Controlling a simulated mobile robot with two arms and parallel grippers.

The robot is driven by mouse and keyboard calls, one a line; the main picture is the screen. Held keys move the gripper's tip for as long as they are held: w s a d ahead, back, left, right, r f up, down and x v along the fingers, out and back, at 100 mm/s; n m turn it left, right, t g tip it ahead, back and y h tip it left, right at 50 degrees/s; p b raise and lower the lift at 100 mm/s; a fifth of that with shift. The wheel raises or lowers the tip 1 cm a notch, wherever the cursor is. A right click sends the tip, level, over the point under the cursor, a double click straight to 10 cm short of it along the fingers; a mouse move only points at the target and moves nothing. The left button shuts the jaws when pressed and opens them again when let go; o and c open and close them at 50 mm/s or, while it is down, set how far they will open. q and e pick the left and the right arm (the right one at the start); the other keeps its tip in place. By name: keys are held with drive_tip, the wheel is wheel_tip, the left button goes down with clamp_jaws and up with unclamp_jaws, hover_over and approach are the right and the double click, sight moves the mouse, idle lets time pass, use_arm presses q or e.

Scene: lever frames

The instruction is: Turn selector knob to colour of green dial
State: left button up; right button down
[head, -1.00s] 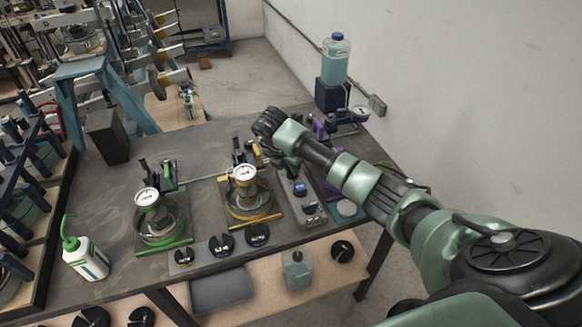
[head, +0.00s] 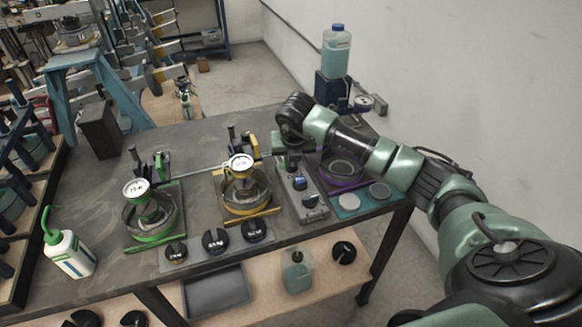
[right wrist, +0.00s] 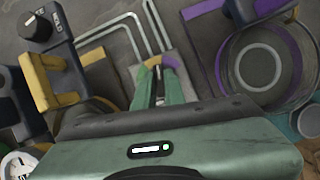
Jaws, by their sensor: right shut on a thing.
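My right gripper (right wrist: 158,86) points down and is shut on the selector knob, which is mostly hidden between the fingers. Around it, the right wrist view shows a pale plate (right wrist: 187,82) with a yellow mark and a purple mark at its far edge. In the head view the gripper is over the far end of the grey selector box (head: 303,200); the arm hides the knob there. The green dial (head: 136,188) is a white-faced gauge above a green-framed stand at the left. Its reading is too small to tell. My left gripper is out of view.
The yellow-framed gauge stand (head: 246,210) is close left of the selector box. A purple-framed stand (right wrist: 228,70) is close on the right. Several black knobs (head: 213,240) line the front edge. A white squeeze bottle (head: 70,255) stands at front left.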

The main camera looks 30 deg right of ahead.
drive_tip(key=n+b, duration=0.1)
drive_tip(key=n, duration=0.1)
drive_tip(key=n+y+b, duration=0.1)
drive_tip(key=b, duration=0.1)
drive_tip(key=shift+d+f+n+t, duration=0.15)
drive_tip(key=shift+n+t, duration=0.15)
drive_tip(key=shift+n, duration=0.1)
drive_tip(key=n+y+b, duration=0.1)
drive_tip(key=n+b, duration=0.1)
drive_tip(key=shift+n, duration=0.3)
drive_tip(key=n+y+b, duration=0.1)
drive_tip(key=n, duration=0.1)
drive_tip(key=shift+d+n, duration=0.15)
drive_tip(key=shift+n, duration=0.15)
drive_tip(key=shift+w+r+n+g+y+b, duration=0.1)
drive_tip(key=shift+r+n+g+y+b, duration=0.2)
drive_tip(key=shift+n, duration=0.55)
drive_tip(key=shift+f+n+g+y+b, duration=0.1)
drive_tip(key=shift+n+y+b, duration=0.15)
drive_tip(key=shift+n+y, duration=0.45)
drive_tip(key=shift+n, duration=0.25)
drive_tip(key=c, duration=1.5)
unclamp_jaws()
